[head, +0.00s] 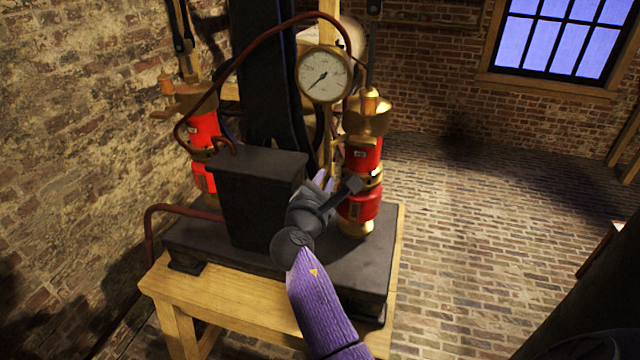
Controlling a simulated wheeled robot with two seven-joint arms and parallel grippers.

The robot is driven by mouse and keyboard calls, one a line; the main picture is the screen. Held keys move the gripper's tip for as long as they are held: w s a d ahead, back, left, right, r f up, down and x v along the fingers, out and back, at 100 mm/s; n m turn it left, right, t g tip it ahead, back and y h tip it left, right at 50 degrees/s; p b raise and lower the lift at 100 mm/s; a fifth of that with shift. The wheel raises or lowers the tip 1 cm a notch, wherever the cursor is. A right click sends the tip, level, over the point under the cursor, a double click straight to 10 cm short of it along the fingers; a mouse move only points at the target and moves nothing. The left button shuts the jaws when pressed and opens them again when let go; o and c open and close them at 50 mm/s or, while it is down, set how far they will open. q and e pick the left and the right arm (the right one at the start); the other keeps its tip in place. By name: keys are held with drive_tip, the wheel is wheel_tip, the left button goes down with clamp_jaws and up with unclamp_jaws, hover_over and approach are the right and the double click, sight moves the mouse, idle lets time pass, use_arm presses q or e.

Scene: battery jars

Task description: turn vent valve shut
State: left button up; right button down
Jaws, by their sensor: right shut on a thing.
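My right gripper (339,184) reaches in on its purple arm from the bottom middle. It is at the left side of the right red-and-brass cylinder (361,153), close to its lower brass band. It is shut on a small part there, which seems to be the vent valve. My gripper hides most of that part, so I cannot tell how far it is turned. A round brass-rimmed gauge (324,74) stands above, its needle pointing to the lower left. My left gripper is not in view.
A dark box (262,205) stands left of my gripper on the dark base plate (354,267). A wooden bench (205,297) carries the plate. A second red cylinder (203,131) stands at the left. A copper pipe (257,44) arches overhead. The brick floor (480,230) at right is clear.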

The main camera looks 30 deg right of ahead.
drive_tip(key=m+b, duration=0.2)
drive_tip(key=m, duration=0.1)
drive_tip(key=f+m+b, duration=0.1)
drive_tip(key=m+b, duration=0.1)
drive_tip(key=m, duration=0.2)
drive_tip(key=f+m+b, duration=0.1)
drive_tip(key=m+b, duration=0.1)
drive_tip(key=m, duration=0.1)
drive_tip(key=shift+s+d+f+m, duration=0.1)
drive_tip(key=shift+s+d+m, duration=0.2)
drive_tip(key=shift+s, duration=0.1)
idle(0.4)
drive_tip(key=c, duration=0.7)
unclamp_jaws()
drive_tip(key=shift+o, duration=0.2)
